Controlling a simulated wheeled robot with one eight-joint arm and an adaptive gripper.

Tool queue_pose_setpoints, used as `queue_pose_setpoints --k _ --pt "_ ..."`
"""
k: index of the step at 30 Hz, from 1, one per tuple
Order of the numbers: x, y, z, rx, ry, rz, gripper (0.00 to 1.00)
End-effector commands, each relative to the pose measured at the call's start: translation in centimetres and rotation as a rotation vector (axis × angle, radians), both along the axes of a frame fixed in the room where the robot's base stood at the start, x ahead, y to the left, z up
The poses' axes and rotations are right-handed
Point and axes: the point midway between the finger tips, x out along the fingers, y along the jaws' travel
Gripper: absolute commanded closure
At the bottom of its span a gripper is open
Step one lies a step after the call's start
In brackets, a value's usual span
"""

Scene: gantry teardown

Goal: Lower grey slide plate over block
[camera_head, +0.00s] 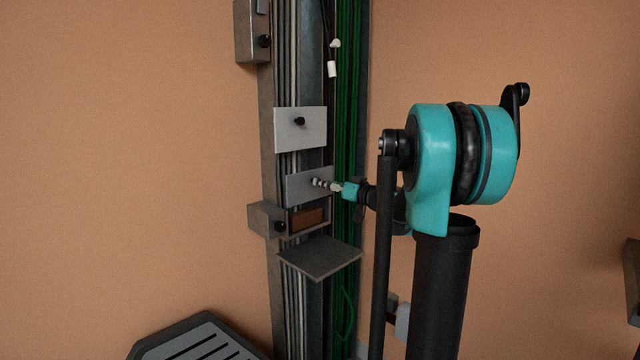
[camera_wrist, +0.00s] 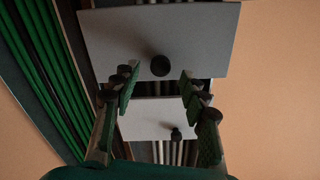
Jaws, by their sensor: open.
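A grey slide plate (camera_head: 300,188) stands upright on the rail, just above a brown block (camera_head: 307,217) in a small recess. The block shows uncovered in the head view. The plate's face (camera_wrist: 205,40) and its round black knob (camera_wrist: 160,66) fill the upper part of the wrist view, which appears upside down relative to the head view. My gripper (camera_head: 318,183) is in front of the plate. Its open fingers (camera_wrist: 158,86) stand apart near the knob, one to each side; contact is not visible. The knob is hidden in the head view.
A lighter plate (camera_head: 285,138) with a black knob is above, also in the wrist view (camera_wrist: 145,122). A dark shelf (camera_head: 320,258) juts out below the block. A grey box (camera_head: 262,219) with a black knob is at left. Green cables (camera_head: 346,110) run along the right.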

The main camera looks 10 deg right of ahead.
Motion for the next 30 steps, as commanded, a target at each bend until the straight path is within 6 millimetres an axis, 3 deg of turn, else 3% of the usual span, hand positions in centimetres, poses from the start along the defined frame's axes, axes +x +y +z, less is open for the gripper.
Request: queue_pose_setpoints --k 7,18,28,30 --pt "2.3 1.6 0.0 0.000 0.000 0.000 0.56" --pt "2.6 1.9 0.0 0.000 0.000 -0.001 0.56" --pt "2.6 1.9 0.0 0.000 0.000 -0.001 0.97" --pt "2.6 1.9 0.0 0.000 0.000 -0.001 1.00"
